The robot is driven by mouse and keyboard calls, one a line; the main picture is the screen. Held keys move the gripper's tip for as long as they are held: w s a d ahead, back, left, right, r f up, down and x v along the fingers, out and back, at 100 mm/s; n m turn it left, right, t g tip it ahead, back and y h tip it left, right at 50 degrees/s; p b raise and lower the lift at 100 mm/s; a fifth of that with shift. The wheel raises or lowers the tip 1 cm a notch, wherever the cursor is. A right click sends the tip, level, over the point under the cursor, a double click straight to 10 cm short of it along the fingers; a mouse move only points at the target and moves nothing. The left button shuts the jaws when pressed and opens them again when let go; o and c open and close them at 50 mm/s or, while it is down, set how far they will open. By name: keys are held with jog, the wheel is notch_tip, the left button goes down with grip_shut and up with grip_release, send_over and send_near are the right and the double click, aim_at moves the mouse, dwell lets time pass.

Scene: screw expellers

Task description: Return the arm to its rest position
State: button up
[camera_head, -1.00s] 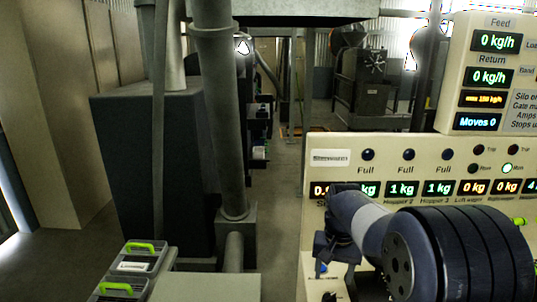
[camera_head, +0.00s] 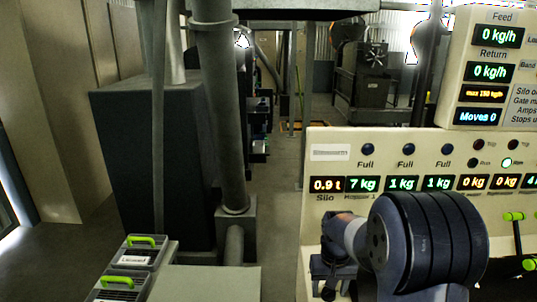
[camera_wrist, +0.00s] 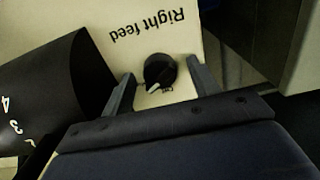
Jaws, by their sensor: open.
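My gripper (camera_wrist: 162,70) is open in the wrist view, with its two fingers spread apart. A black round knob (camera_wrist: 160,71) with a white pointer shows between the fingertips, on a cream panel face marked "Right feed" in upside-down print. Whether the fingers touch the knob I cannot tell. My arm (camera_head: 425,240) is folded in front of the control panel (camera_head: 318,192) at the lower right of the head view and hides part of its lower face.
A display board (camera_head: 455,100) rises at the right, reading 0 kg/h and Moves 0. Green-handled levers (camera_head: 515,216) stand right of my arm. Two green-handled boxes (camera_head: 140,252) sit at the lower left. A dark hopper (camera_head: 145,150) and a vertical pipe (camera_head: 222,120) stand at left.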

jog(key=n, duration=0.8)
jog(key=shift+n, duration=0.3)
notch_tip(320, 180, up, 11)
dwell(0.3)
